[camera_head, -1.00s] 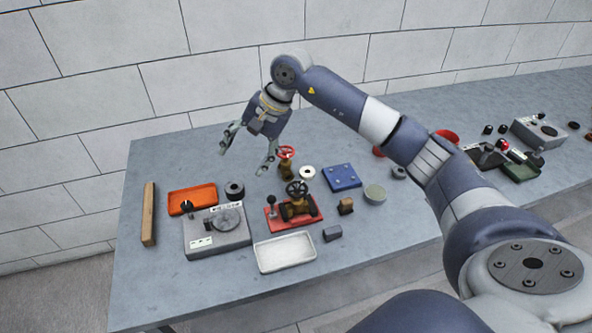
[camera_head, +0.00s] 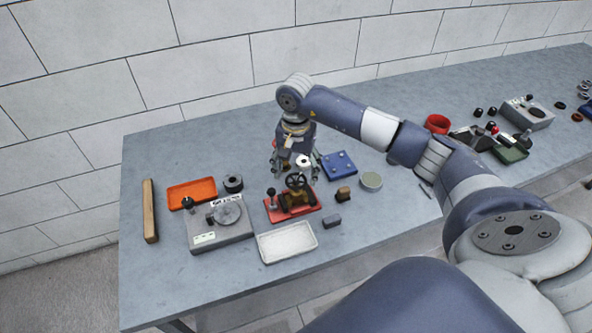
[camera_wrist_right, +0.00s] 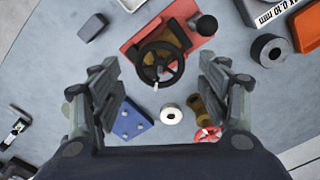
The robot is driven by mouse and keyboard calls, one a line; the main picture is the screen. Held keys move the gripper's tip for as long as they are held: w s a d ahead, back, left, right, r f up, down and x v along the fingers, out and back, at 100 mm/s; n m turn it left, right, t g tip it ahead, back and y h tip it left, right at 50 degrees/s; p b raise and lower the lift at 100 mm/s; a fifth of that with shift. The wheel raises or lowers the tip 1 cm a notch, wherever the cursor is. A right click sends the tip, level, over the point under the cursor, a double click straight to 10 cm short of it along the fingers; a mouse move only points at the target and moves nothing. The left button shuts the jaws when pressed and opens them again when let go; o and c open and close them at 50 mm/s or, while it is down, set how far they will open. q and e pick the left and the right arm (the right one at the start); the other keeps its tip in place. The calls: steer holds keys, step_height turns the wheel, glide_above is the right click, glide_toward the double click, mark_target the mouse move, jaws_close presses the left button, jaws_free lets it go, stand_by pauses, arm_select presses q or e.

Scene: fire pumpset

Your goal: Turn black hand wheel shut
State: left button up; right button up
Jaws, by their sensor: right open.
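The black hand wheel (camera_head: 296,181) sits on a brass valve mounted on a red base plate (camera_head: 310,214) on the table. It also shows in the right wrist view (camera_wrist_right: 161,64), where its rim, spokes and hub are clear. My right gripper (camera_head: 298,175) is open and hangs over the valve from behind. In the right wrist view the fingers of my right gripper (camera_wrist_right: 165,90) are spread wide, one on each side of the wheel, with nothing between them held. I cannot tell the exact height gap to the wheel. My left gripper is not in view.
A black-knobbed lever (camera_head: 271,193) stands on the red base left of the wheel.

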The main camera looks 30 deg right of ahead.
steer(key=shift+f, duration=0.75)
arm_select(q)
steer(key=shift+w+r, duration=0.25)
arm_select(e)
steer(key=shift+f, duration=0.2)
steer(key=shift+c, duration=0.5)
steer(key=c, duration=1)
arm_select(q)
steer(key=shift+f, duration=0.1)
arm_select(e)
steer(key=shift+o, duration=0.2)
